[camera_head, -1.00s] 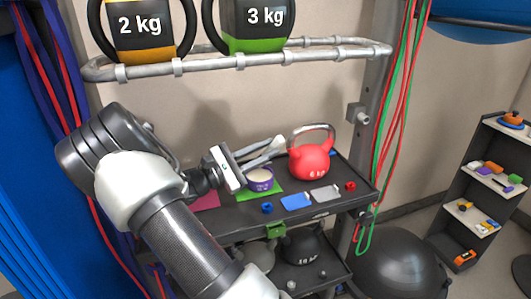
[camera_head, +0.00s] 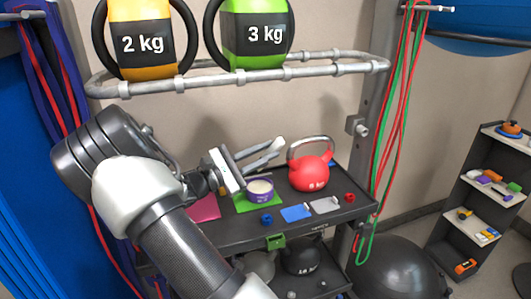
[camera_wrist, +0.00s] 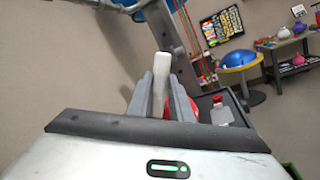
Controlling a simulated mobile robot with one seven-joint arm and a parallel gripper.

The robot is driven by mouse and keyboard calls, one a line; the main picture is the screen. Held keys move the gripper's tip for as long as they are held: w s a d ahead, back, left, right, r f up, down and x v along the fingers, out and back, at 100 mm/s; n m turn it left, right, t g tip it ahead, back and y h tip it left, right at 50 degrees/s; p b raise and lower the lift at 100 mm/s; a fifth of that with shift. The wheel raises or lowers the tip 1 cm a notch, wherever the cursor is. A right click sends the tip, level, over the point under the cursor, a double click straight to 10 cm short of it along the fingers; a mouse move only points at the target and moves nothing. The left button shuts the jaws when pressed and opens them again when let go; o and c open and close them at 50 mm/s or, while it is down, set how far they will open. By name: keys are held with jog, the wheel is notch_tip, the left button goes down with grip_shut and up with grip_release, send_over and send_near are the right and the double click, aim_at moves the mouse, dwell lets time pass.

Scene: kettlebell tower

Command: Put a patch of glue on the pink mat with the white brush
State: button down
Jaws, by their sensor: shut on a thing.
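The pink mat (camera_head: 205,208) lies on the left of the black shelf, partly hidden behind my arm. My gripper (camera_head: 264,157) is above the shelf, over the purple pot. It is shut on the white brush (camera_head: 277,144), whose pale end sticks out by the fingertips. In the wrist view the white brush (camera_wrist: 161,75) stands between the two grey fingers (camera_wrist: 162,95). The purple pot (camera_head: 260,190), with pale contents, stands on a green mat (camera_head: 243,206). The brush is apart from the pink mat. I cannot tell whether its tip carries glue.
A red kettlebell (camera_head: 309,175) stands right of the pot. A blue card (camera_head: 297,213), a grey card (camera_head: 325,205), a blue piece (camera_head: 267,219) and a red piece (camera_head: 350,198) lie along the front.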

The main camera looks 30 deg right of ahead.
jog(key=shift+f+b, duration=1.65)
jog(key=shift+f, duration=1.05)
jog(key=shift+f+b, duration=0.4)
jog(key=shift+f, duration=0.25)
jog(key=shift+r, duration=0.1)
jog(key=shift+r+p, duration=2.35)
jog(key=shift+r, duration=1.15)
